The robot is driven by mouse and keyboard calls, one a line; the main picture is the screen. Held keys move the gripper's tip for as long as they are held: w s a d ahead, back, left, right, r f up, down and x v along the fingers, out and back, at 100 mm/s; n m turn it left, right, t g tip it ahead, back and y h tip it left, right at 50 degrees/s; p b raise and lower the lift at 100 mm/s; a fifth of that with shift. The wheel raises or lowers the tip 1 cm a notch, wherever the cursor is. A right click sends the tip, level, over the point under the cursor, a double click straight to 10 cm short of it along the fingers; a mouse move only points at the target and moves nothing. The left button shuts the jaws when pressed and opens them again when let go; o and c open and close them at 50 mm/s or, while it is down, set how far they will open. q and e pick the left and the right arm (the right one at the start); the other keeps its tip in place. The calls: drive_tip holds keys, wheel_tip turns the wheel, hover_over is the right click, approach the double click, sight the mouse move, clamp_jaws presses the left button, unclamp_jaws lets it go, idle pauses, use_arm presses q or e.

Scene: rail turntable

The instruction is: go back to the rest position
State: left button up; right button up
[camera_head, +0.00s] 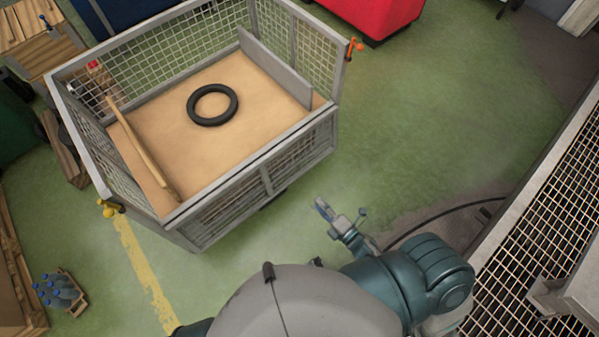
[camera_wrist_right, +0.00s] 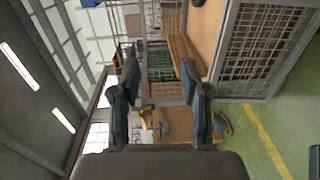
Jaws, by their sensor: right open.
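My right gripper (camera_head: 324,210) is in front of my body in the head view, over the green floor near the cart's lower right corner. It is apart from the cart and holds nothing. In the right wrist view its two dark fingers (camera_wrist_right: 164,95) stand apart with nothing between them. My left gripper is not in view.
A mesh-sided cart (camera_head: 270,157) holds a black ring (camera_head: 212,104) and a wooden handle (camera_head: 143,150). A metal grating (camera_head: 535,220) lies at the right. A crate of bottles (camera_head: 62,291) stands lower left. Green floor is free right of the cart.

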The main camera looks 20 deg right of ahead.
drive_tip(key=s+d+f+m+g+h, duration=0.1)
drive_tip(key=s+f+m+g+h, duration=0.2)
drive_tip(key=f, duration=0.6)
drive_tip(key=s+d+f+m+g, duration=0.1)
drive_tip(key=s+f+m+g, duration=0.15)
drive_tip(key=f+m, duration=0.5)
drive_tip(key=s+d+f+m+g+h, duration=0.1)
drive_tip(key=s+f+m+g+h, duration=0.2)
drive_tip(key=f, duration=0.7)
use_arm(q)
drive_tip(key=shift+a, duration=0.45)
use_arm(e)
drive_tip(key=s+f+m+g, duration=0.3)
drive_tip(key=s+f, duration=0.2)
drive_tip(key=s, duration=0.3)
drive_tip(key=s+f+m+g, duration=0.3)
drive_tip(key=s+f, duration=0.2)
drive_tip(key=s, duration=0.3)
drive_tip(key=shift+s+f, duration=0.15)
drive_tip(key=shift+f, duration=0.2)
